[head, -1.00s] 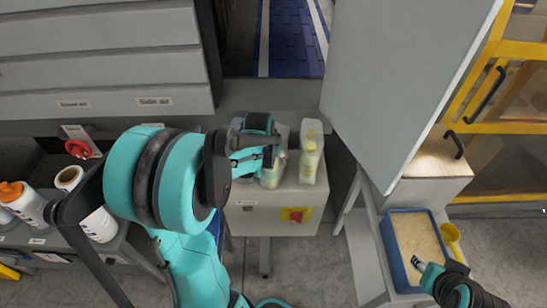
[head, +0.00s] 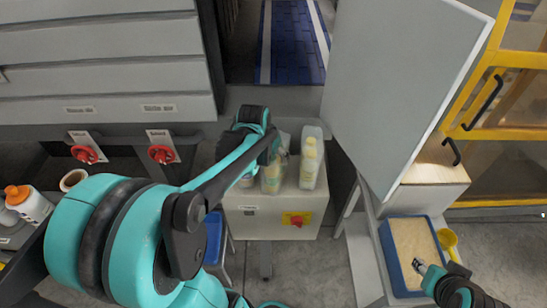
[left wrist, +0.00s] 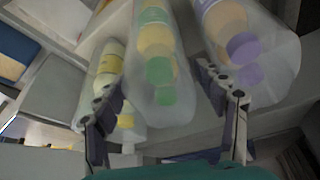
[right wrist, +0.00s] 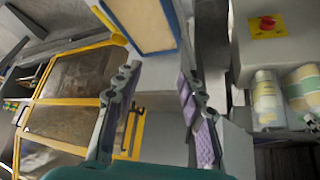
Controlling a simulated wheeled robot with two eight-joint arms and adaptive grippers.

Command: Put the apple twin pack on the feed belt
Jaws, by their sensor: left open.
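Clear-wrapped twin packs stand on a light grey cabinet top. The green-capped pack, which looks like the apple one, is in the middle in the left wrist view (left wrist: 158,60) and beside my gripper in the head view (head: 271,177). My left gripper (head: 272,152) is open; its fingers (left wrist: 168,98) stand on either side of the green-capped pack, and I cannot tell if they touch it. A blue belt (head: 292,45), apparently the feed belt, runs away behind the cabinet. My right gripper (head: 418,266) is open and empty (right wrist: 160,78).
A yellow-capped pack (head: 309,165) and a purple-capped pack (left wrist: 240,40) flank the green one closely. The cabinet (head: 255,222) has a red knob on its front. A grey panel (head: 395,90) stands at right, above a blue-rimmed tray (head: 389,245) and yellow scoop (head: 449,242).

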